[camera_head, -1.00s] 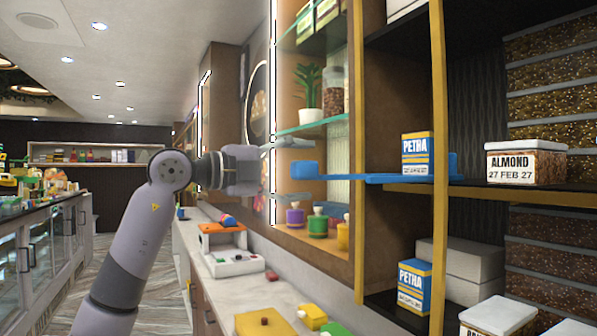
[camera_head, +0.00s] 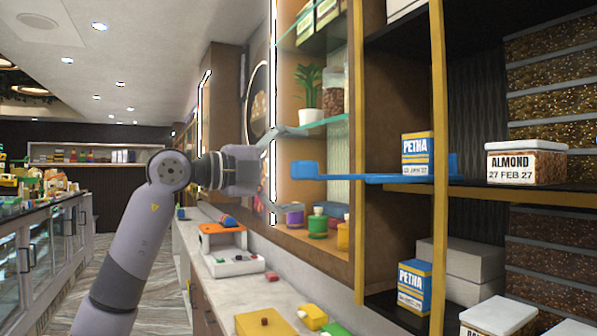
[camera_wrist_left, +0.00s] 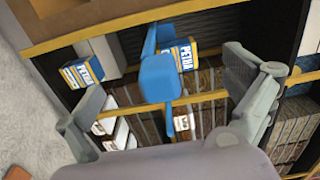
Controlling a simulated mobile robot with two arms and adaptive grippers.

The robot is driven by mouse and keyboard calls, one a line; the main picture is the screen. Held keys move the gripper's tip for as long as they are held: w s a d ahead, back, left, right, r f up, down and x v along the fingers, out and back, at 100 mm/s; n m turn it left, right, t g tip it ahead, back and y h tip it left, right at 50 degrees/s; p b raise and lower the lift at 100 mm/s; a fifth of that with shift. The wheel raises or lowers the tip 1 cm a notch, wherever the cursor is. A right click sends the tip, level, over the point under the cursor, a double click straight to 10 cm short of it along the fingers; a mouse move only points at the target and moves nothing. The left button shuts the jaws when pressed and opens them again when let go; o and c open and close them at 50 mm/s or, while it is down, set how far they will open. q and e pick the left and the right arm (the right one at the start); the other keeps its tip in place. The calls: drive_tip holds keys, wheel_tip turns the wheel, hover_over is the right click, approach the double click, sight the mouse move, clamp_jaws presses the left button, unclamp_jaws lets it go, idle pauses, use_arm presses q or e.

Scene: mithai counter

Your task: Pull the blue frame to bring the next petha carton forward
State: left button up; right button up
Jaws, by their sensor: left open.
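The blue frame (camera_head: 370,178) lies along the middle shelf, and its raised end (camera_head: 303,170) sticks out to the left past the shelf post. A petha carton (camera_head: 417,155), blue, white and yellow, stands upright at the frame. My left gripper (camera_head: 284,168) is open and empty, its fingers spread above and below, just left of the frame's end. In the left wrist view the frame's blue end (camera_wrist_left: 160,80) lies between the open fingers, apart from both, with the carton (camera_wrist_left: 185,55) behind it. My right gripper is not in view.
A second petha carton (camera_head: 413,287) stands on the lower shelf. An almond box (camera_head: 525,163) sits right on the middle shelf. Yellow shelf posts (camera_head: 438,120) and a glass shelf with a plant (camera_head: 308,95) are close by. Small coloured jars (camera_head: 318,224) stand below the frame's end.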

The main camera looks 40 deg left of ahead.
use_arm(q)
drive_tip(key=b+v, duration=0.1)
drive_tip(key=v, duration=0.7)
drive_tip(key=shift+b, duration=0.4)
idle(0.3)
